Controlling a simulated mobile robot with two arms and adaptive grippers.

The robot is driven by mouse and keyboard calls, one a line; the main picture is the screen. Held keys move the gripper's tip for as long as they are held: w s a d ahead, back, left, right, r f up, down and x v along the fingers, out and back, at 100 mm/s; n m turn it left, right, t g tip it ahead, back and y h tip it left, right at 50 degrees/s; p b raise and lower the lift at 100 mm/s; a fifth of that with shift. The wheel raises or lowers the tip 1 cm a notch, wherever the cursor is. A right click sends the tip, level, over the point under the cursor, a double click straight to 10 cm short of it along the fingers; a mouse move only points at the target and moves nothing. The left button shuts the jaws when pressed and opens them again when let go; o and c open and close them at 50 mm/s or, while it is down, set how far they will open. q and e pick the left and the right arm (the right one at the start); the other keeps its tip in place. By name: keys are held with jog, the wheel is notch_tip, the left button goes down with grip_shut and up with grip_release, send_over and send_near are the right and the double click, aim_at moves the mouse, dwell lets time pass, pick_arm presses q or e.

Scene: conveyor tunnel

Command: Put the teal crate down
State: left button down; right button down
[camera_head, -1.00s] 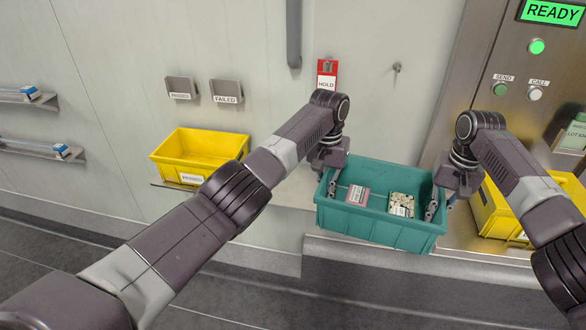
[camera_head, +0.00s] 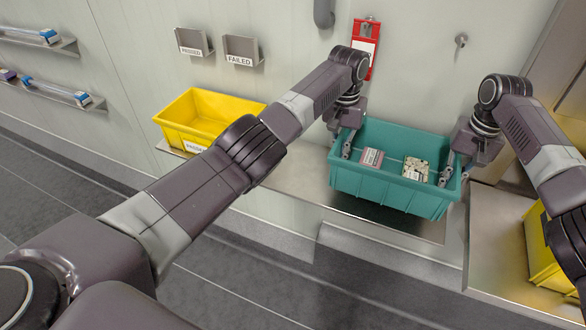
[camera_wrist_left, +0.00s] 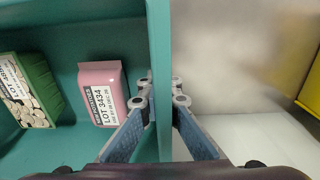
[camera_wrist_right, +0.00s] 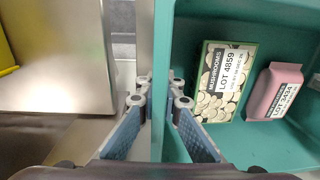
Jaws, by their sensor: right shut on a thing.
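The teal crate (camera_head: 385,190) is level in front of the wall, over a metal ledge (camera_head: 290,190). I cannot tell whether its base touches the ledge. It holds a pink pack (camera_head: 371,158) and a green box with a mushroom label (camera_head: 416,168). My left gripper (camera_wrist_left: 162,90) has its fingers on both sides of one end wall, shut on it. My right gripper (camera_wrist_right: 160,90) is shut on the opposite end wall. In the head view, the fingers of both grippers are partly hidden by the crate walls.
A yellow crate (camera_head: 200,117) stands left on the ledge. Another yellow crate (camera_head: 538,255) is at the lower right by a metal surface (camera_head: 495,225). Bare ledge shows left of the teal crate.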

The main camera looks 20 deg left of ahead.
aim_at(342, 135)
pick_arm(q)
jog(key=shift+d+r, duration=0.2)
jog(key=shift+r, duration=0.05)
pick_arm(e)
jog(key=shift+s+a+r, duration=0.1)
jog(key=shift+a+r, duration=0.05)
